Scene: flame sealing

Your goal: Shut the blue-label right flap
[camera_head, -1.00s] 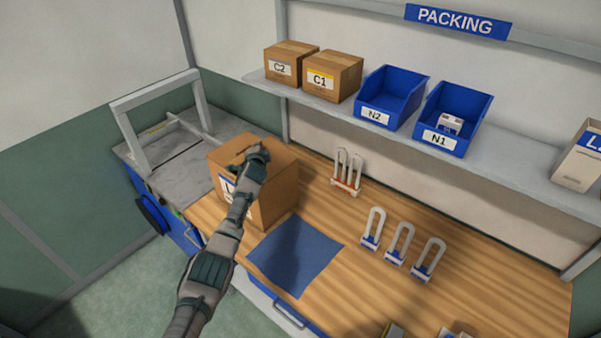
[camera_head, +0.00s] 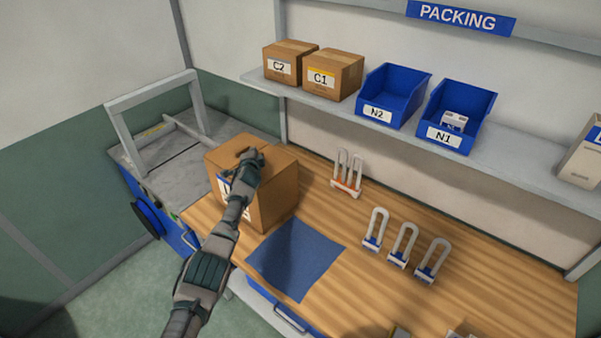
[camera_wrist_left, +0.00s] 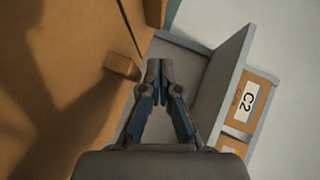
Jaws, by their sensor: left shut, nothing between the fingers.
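A brown cardboard box (camera_head: 275,187) stands at the back left of the wooden bench, with a blue-and-white label (camera_head: 224,188) on its front left face, partly hidden by my arm. Its top looks mostly covered, with a dark slot or gap near the middle. My left gripper (camera_head: 248,153) is at the box top, its fingers shut and empty. In the left wrist view the shut fingertips (camera_wrist_left: 160,66) are beside a brown cardboard surface (camera_wrist_left: 60,90) with a small tab (camera_wrist_left: 122,67). I cannot tell whether they touch it. My right gripper is not in view.
A grey frame machine (camera_head: 150,110) stands left of the box. A blue mat (camera_head: 296,260) lies in front. Several clamp-like holders (camera_head: 405,245) stand on the bench. A shelf above holds boxes C2 (camera_head: 287,62) and C1 (camera_head: 333,72) and blue bins (camera_head: 457,115).

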